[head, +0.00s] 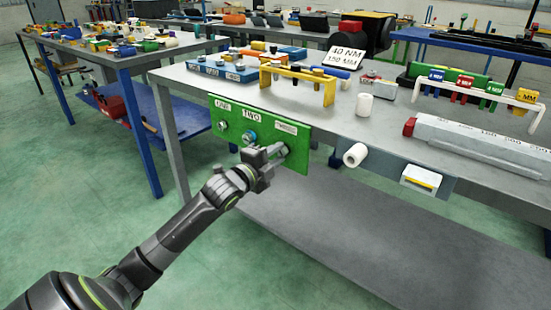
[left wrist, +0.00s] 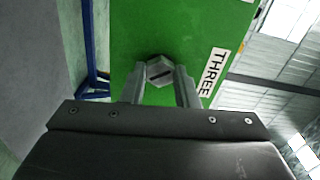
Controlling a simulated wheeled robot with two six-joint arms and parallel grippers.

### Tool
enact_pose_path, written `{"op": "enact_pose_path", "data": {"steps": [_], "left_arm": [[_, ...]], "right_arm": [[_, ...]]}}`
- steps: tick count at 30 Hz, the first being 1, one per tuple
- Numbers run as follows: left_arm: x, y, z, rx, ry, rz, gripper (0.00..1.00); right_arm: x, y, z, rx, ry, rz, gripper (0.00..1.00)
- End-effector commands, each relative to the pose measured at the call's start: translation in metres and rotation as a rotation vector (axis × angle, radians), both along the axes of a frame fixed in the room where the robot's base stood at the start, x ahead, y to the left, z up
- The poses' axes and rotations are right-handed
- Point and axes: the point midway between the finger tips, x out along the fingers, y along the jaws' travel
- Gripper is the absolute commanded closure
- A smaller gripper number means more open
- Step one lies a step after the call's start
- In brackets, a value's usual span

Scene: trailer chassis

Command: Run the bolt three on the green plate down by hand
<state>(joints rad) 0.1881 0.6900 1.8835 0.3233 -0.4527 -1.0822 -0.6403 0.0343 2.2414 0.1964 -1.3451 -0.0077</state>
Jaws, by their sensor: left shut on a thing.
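The green plate (head: 268,117) hangs upright on the front of the grey workbench and also fills much of the left wrist view (left wrist: 190,35). A bolt sits under the label TWO (head: 249,137) and another at the plate's left (head: 221,138). Bolt three (left wrist: 159,71), a grey hex head with a dark slot, is beside the label THREE (left wrist: 213,72). My left gripper (head: 281,153) is at the plate's right side, its fingers (left wrist: 161,84) on either side of that head and shut on it. How far the bolt stands out is hidden. My right gripper is not in view.
A white cylinder (head: 355,155) and a white-and-yellow box (head: 421,180) stick out from the bench front, right of the plate. A yellow bridge (head: 298,72) and a blue block (head: 222,69) stand on the bench top. Open floor lies at the left.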

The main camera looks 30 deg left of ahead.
Motion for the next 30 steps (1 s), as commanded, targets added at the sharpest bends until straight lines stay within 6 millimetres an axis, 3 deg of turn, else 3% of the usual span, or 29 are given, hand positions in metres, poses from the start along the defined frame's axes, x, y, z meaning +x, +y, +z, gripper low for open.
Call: {"op": "enact_pose_path", "data": {"steps": [23, 24, 28, 30], "left_arm": [[-0.0012, -0.0002, -0.005, 0.088, 0.004, 0.0, 0.96], [-0.0012, -0.0002, -0.0051, 0.088, 0.004, 0.0, 0.68], [-0.0008, -0.0001, -0.0039, 0.088, 0.001, 0.0, 0.51], [-0.0006, 0.0, -0.003, 0.089, -0.001, 0.001, 0.51]], "right_arm": [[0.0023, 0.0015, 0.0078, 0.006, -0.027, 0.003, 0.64], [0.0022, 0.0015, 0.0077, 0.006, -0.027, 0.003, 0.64], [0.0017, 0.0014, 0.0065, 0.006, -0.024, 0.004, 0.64], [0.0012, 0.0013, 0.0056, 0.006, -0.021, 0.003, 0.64]]}}
